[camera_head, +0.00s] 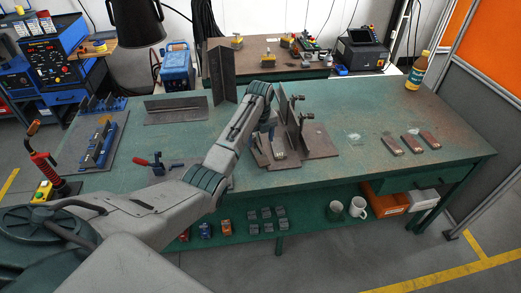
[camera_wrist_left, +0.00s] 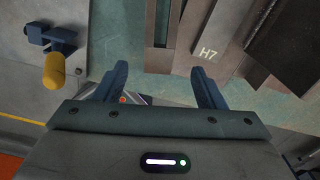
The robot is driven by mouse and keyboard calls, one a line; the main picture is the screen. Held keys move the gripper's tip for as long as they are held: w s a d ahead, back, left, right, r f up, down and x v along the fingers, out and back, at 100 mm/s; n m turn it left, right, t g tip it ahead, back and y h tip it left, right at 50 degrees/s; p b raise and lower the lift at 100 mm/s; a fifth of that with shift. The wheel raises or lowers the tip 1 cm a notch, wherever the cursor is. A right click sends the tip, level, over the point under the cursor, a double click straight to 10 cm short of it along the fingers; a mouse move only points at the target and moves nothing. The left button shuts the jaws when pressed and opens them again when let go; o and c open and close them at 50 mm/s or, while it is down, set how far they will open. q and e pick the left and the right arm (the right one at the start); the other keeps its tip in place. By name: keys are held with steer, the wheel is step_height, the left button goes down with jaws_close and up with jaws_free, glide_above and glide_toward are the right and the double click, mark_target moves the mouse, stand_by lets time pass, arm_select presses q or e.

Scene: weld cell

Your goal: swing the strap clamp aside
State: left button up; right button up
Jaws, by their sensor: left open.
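A steel fixture (camera_head: 287,130) with upright plates and dark knobs (camera_head: 307,116) stands on the green bench. I cannot clearly tell which part of it is the strap clamp. My left gripper (camera_head: 270,128) is beside the fixture's left side, mostly hidden by my own wrist. In the left wrist view, the left gripper (camera_wrist_left: 160,80) is open, with nothing between its two blue fingers. A steel bar marked H7 (camera_wrist_left: 207,52) lies beyond the right finger. A blue bracket with a yellow knob (camera_wrist_left: 54,72) is apart from the left finger. My right gripper is not in view.
A tall angle plate (camera_head: 222,75) stands behind my left arm. A red-handled clamp (camera_head: 150,162) is left of the arm. Several rusty bars (camera_head: 411,142) and a bottle (camera_head: 417,70) are to the right. The right part of the bench (camera_head: 440,110) has free room.

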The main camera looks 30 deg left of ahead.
arm_select(q)
steer(key=shift+r, duration=1.6)
steer(key=shift+f, duration=0.1)
